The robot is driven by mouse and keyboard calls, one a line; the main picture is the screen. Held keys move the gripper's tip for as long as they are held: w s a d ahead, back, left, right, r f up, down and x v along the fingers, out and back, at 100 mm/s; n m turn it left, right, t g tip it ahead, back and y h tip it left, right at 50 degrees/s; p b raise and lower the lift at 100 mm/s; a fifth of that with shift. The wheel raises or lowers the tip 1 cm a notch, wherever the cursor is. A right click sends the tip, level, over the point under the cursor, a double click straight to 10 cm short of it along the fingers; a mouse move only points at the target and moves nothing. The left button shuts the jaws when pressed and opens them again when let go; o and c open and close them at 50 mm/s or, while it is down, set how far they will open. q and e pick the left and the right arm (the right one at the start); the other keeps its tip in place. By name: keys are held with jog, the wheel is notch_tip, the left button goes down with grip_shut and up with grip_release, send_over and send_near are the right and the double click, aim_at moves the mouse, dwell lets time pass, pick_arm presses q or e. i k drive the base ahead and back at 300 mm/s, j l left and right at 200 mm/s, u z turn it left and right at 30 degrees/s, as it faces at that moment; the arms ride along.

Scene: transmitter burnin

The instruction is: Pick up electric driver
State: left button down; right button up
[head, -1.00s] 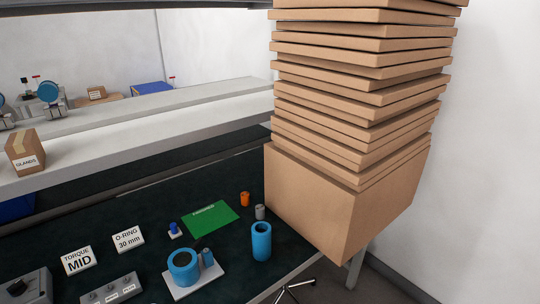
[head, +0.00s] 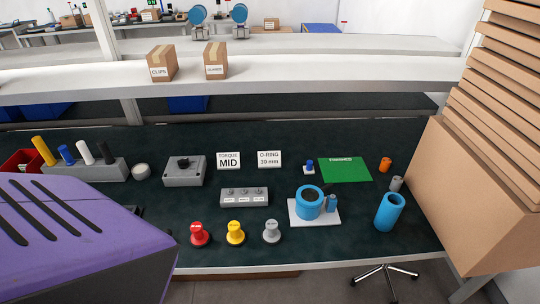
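I cannot make out an electric driver for certain. A grey rack (head: 95,172) at the left of the dark bench (head: 300,250) holds upright orange, blue, white and black cylindrical pieces, and I cannot tell whether one is a driver. A small dark item (head: 153,214) lies partly hidden behind a large purple slotted body (head: 75,235) in the left foreground. Neither of my grippers shows in the head view.
Red (head: 199,234), yellow (head: 235,233) and grey (head: 271,231) knobbed pieces stand near the front edge. A blue cylinder (head: 389,213) stands right of a white plate (head: 296,216). A tall cardboard stack (head: 450,190) blocks the right. A green mat (head: 344,169) is bare.

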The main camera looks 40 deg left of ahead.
aim_at(40, 145)
jog(key=u, duration=2.7)
jog(key=i+j+z, duration=0.1)
jog(key=z, duration=0.55)
jog(key=i+j+z, duration=0.25)
jog(key=j, duration=0.3)
jog(key=j+z, duration=0.3)
jog(key=j, duration=0.2)
jog(key=i+j, duration=0.1)
jog(key=j, duration=0.65)
jog(key=i+j+z, duration=0.15)
jog(key=j, duration=1.3)
jog(key=i+j, duration=0.55)
jog(key=z, duration=0.05)
